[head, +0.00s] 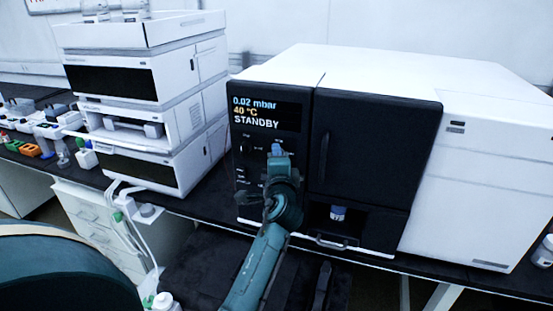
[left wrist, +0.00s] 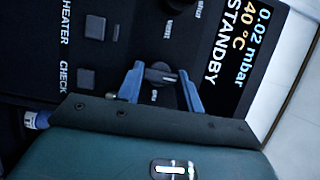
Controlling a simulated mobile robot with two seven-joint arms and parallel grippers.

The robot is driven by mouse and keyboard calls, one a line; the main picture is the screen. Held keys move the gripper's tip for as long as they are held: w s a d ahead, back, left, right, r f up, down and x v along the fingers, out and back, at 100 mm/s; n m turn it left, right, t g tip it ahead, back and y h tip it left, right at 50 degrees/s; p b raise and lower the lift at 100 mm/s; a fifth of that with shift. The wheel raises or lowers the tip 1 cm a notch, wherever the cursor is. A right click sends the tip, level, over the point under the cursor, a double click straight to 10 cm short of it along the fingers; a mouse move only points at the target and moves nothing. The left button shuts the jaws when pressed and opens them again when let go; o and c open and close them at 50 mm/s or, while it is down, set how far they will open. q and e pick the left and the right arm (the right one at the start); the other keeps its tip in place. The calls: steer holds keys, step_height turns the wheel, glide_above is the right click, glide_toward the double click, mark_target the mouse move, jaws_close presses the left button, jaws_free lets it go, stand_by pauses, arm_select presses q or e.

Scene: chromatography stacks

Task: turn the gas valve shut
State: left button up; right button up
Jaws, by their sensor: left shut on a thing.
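The gas valve is on the dark front panel (head: 240,190) of the instrument, below the display reading 0.02 mbar, 40 °C, STANDBY. In the left wrist view its small dark handle (left wrist: 160,74) lies between two blue fingers. My left gripper (head: 278,150) reaches up to the panel and is shut on the handle; it also shows in the left wrist view (left wrist: 161,72). In the head view the gripper and wrist hide the valve. The small print by the handle is too blurred to read. My right gripper is not in view.
A stack of white modules (head: 170,115) stands to the left of the instrument. A blue-capped vial (head: 338,213) sits in the opening at the instrument's lower front. White tubing (head: 140,235) hangs at the bench edge. Several small items (head: 35,148) lie at the far left.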

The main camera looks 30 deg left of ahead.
arm_select(q)
steer(key=o, duration=1)
